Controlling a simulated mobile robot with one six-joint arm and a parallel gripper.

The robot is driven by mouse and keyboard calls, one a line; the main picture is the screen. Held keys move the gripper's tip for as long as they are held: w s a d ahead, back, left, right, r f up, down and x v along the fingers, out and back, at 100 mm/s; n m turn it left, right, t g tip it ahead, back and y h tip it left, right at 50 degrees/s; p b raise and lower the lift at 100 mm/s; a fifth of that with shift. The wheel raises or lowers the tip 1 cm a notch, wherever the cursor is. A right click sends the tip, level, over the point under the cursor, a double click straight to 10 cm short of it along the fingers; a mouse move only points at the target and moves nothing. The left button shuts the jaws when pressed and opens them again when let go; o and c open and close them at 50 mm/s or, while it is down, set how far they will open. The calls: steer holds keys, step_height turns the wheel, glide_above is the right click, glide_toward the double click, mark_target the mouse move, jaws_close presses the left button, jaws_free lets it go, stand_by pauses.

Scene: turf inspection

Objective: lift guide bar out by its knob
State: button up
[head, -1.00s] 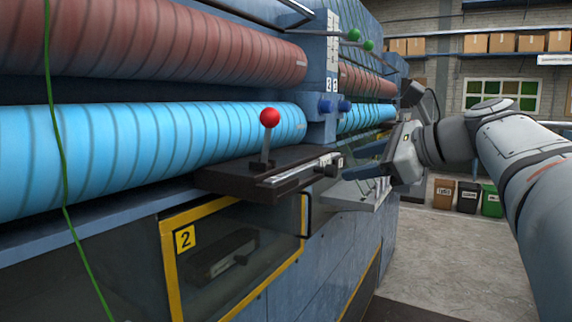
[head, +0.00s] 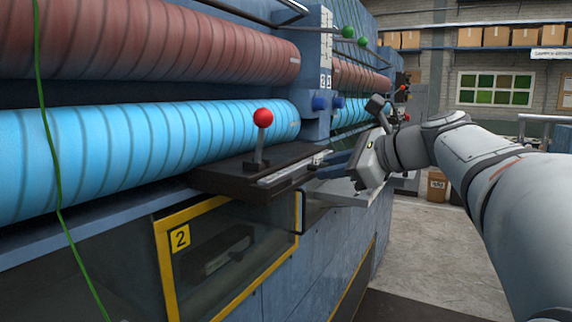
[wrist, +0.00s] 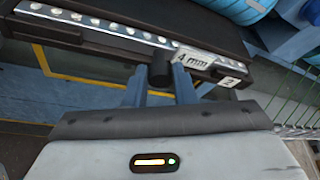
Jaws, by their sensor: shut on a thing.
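The guide bar (head: 292,172) is a dark bar with a bright metal strip, lying in front of the blue roller on the machine. In the wrist view the guide bar (wrist: 100,22) crosses the top, its strip dotted with round studs, with plates reading "4 mm" (wrist: 195,60) and "2" (wrist: 231,82). Its black knob (wrist: 159,72) sticks out toward me between the blue fingers. My gripper (head: 327,166) is at the bar's right end, shut on the knob; it also shows in the wrist view (wrist: 160,82). In the head view the fingers hide the knob.
Blue roller (head: 150,150) and brown roller (head: 150,50) fill the left. A green strand (head: 50,150) hangs at far left.

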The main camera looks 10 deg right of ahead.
jaws_close()
steer(key=shift+r, duration=0.25)
